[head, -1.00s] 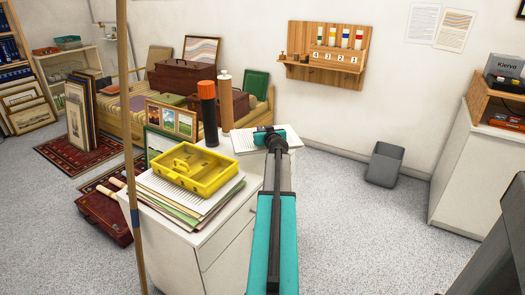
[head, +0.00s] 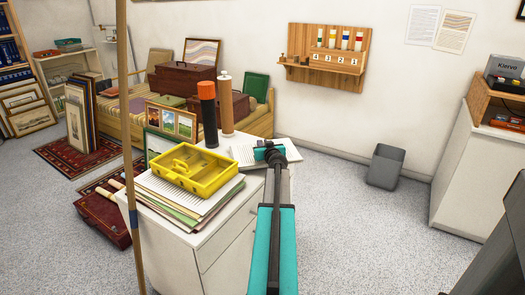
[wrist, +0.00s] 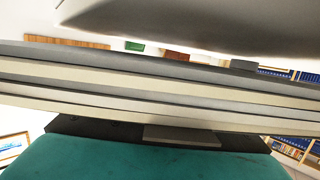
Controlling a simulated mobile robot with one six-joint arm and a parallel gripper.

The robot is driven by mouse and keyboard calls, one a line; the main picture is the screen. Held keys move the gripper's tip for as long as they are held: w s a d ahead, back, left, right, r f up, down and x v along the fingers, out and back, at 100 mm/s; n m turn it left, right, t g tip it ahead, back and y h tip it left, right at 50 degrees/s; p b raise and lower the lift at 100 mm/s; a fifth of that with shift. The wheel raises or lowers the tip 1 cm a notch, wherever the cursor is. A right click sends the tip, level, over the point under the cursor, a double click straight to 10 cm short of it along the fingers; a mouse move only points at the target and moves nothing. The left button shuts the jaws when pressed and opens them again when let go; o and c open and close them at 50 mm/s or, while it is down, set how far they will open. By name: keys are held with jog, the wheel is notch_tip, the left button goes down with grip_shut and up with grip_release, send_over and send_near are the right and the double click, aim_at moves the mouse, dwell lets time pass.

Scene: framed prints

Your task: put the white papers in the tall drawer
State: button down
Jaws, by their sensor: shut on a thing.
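The white papers (head: 240,153) are a flat stack at the back right of the white cabinet's top. My gripper (head: 270,153) is at their near right edge in the head view and shut on them. In the wrist view, the papers' layered pale and grey edges (wrist: 150,85) cross the picture between a grey part above and a teal part below. The white cabinet (head: 165,250) has a shallow upper drawer front and a taller lower drawer front (head: 230,272), both appearing shut. My arm hides part of its right side.
A yellow tray (head: 194,170) sits on a pile of papers and folders (head: 165,195) on the cabinet. An orange-capped black tube (head: 208,115) and a tan cylinder (head: 226,105) stand behind it. A wooden pole (head: 127,120) rises at left. A grey bin (head: 385,166) stands by the wall.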

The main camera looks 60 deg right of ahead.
jog(key=shift+f, duration=1.1)
jog(key=shift+f+b, duration=0.1)
jog(key=shift+b, duration=0.3)
jog(key=c, duration=1.6)
grip_release()
jog(key=shift+c, duration=0.2)
jog(key=shift+v, duration=6.05)
